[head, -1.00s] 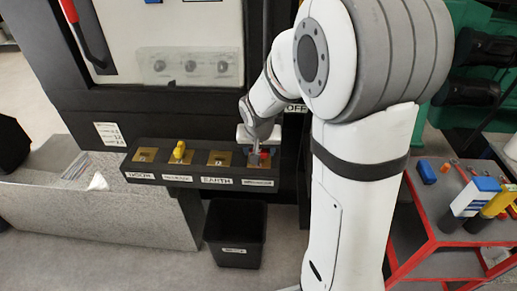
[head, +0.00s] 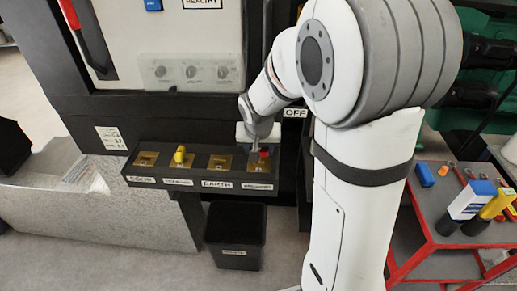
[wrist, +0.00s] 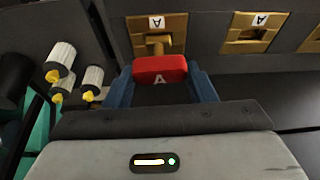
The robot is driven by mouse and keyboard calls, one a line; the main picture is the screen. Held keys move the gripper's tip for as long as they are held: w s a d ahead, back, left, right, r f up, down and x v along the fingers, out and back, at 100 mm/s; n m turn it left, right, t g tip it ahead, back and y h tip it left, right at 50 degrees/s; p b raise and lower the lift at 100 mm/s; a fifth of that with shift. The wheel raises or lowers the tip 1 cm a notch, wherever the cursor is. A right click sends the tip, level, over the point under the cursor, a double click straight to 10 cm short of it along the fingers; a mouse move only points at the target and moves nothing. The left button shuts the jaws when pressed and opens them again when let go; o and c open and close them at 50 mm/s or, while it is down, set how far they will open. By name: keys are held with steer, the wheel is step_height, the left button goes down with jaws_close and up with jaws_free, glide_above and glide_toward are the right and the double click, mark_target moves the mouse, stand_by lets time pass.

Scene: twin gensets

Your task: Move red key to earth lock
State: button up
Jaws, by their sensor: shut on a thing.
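The red key (wrist: 160,70), marked A, sits between the two blue fingers of my gripper (wrist: 162,88), which is shut on it. Its brass stem meets the brass plate of a lock (wrist: 157,26); I cannot tell how deep it is in. In the head view the red key (head: 264,154) and my gripper (head: 260,150) are at the rightmost lock of the dark lock strip. The earth lock (head: 220,163), above the EARTH label, is just left of it and has no key. It appears to be the empty brass lock marked A in the wrist view (wrist: 255,33).
A yellow key (head: 180,155) stands in the second lock from the left; the DOOR lock (head: 146,159) is empty. A black bin (head: 235,236) stands below the strip. A red-framed cart (head: 440,225) with blue and yellow items is at the right. White knobs (wrist: 60,60) show in the wrist view.

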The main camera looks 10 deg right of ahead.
steer(key=shift+r+p, duration=0.7)
steer(key=shift+r, duration=0.65)
steer(key=shift+w+a+f+b, duration=0.1)
steer(key=shift+w+a+b, duration=0.2)
steer(key=shift+a, duration=0.45)
steer(key=shift+w+a+b, duration=0.15)
steer(key=shift+a+b, duration=0.2)
steer(key=shift+a, duration=0.35)
steer(key=shift+w+a+f+b, duration=0.1)
steer(key=shift+w+a+b, duration=0.2)
steer(key=shift+a, duration=0.45)
steer(key=w+a+b, duration=0.1)
steer(key=w+a, duration=0.1)
steer(key=a, duration=0.5)
steer(key=shift+r+b, duration=0.15)
steer(key=shift+b, duration=0.2)
steer(key=shift+w, duration=0.1)
steer(key=shift+f+b, duration=1)
steer(key=shift+b, duration=0.2)
steer(key=shift+f, duration=0.15)
